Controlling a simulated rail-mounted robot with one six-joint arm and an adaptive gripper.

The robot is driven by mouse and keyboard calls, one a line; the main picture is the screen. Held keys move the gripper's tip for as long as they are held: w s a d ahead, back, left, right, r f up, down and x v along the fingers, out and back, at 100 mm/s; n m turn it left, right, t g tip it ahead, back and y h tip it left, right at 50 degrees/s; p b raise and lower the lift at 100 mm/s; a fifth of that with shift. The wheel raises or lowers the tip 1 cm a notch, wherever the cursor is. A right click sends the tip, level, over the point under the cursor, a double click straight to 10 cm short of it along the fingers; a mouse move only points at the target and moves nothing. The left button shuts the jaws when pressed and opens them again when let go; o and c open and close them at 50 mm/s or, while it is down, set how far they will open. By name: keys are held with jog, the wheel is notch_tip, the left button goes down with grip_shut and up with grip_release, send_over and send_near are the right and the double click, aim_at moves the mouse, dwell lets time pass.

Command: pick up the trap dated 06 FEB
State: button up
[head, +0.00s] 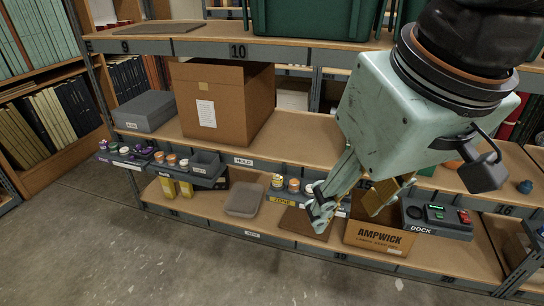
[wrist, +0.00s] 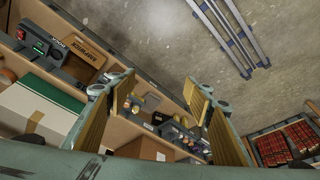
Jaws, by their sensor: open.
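No date reading 06 FEB is legible in either view, so I cannot tell which item is that trap. Two yellow upright pieces (head: 168,187) stand on the lower shelf under the left tray; any print on them is too small to read. Small round lidded pots sit in the left tray (head: 205,182) and on the ledge by the yellow ZONE label (head: 282,201). My gripper (head: 346,203) is open and empty, in front of the shelves just left of the AMPWICK box. In the wrist view my gripper (wrist: 160,97) shows its two fingers apart with small pots far beyond.
A big cardboard box (head: 236,125) and a grey box (head: 146,111) stand on the middle shelf. A grey lidded box (head: 244,199) and the AMPWICK box (head: 385,237) are lower down. A DOCK unit (head: 437,218) is at right. The floor (head: 150,265) in front is clear.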

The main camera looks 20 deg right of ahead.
jog(key=w+d+r+n+p, duration=0.1)
jog(key=w+r+n, duration=0.1)
jog(key=w, duration=0.8)
jog(key=n+g+p, duration=0.4)
jog(key=n+p, duration=0.4)
jog(key=n, duration=0.5)
send_over(310, 187)
notch_tip(310, 187, down, 37)
jog(key=shift+s+f, duration=0.15)
jog(key=shift+f, duration=0.05)
jog(key=shift+f, duration=0.1)
jog(key=shift+f+b, duration=0.9)
jog(key=shift+f, duration=3.35)
